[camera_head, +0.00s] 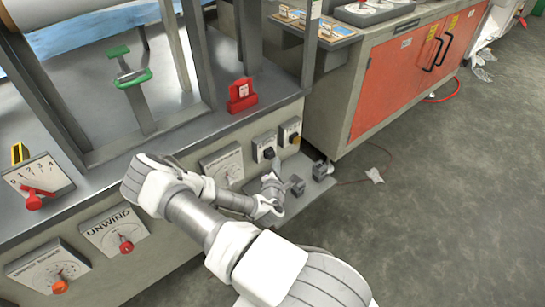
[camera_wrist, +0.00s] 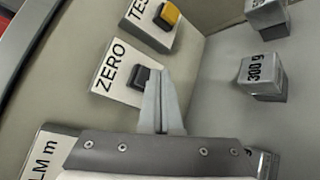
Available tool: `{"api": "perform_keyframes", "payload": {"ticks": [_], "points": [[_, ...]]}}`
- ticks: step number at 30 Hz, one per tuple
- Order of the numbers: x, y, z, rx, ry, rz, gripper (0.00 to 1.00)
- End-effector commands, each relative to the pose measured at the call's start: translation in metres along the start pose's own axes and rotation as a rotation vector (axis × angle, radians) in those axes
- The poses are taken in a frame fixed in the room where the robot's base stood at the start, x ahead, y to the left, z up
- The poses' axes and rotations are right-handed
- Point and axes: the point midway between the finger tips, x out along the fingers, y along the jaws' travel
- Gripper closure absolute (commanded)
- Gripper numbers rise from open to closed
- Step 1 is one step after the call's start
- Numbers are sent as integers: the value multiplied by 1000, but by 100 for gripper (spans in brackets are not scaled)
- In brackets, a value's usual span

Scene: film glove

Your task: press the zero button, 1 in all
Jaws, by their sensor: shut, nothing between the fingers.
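The ZERO plate (camera_wrist: 112,73) is on the panel, with a dark square button (camera_wrist: 138,77) in a grey frame. In the head view the zero button (camera_head: 269,153) is dark, on a pale plate on the machine's front. My gripper (camera_wrist: 160,72) is shut and empty. Its fingertips reach the right edge of the button in the wrist view and cover part of its surround. I cannot tell whether they touch it. In the head view my gripper (camera_head: 276,168) is just below the button, close to the panel.
A yellow TEST button (camera_wrist: 168,15) sits beside the zero button. The FILM m plate (camera_wrist: 40,152) is at lower left. An orange-doored cabinet (camera_head: 400,80) stands to the right; the floor (camera_head: 430,220) there is mostly clear.

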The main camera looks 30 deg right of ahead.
Motion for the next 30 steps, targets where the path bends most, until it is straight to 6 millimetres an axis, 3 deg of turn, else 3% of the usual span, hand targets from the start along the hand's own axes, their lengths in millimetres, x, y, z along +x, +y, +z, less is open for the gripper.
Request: {"api": "perform_keyframes", "payload": {"ticks": [30], "points": [[7,5,-5,0,0,1,100]]}}
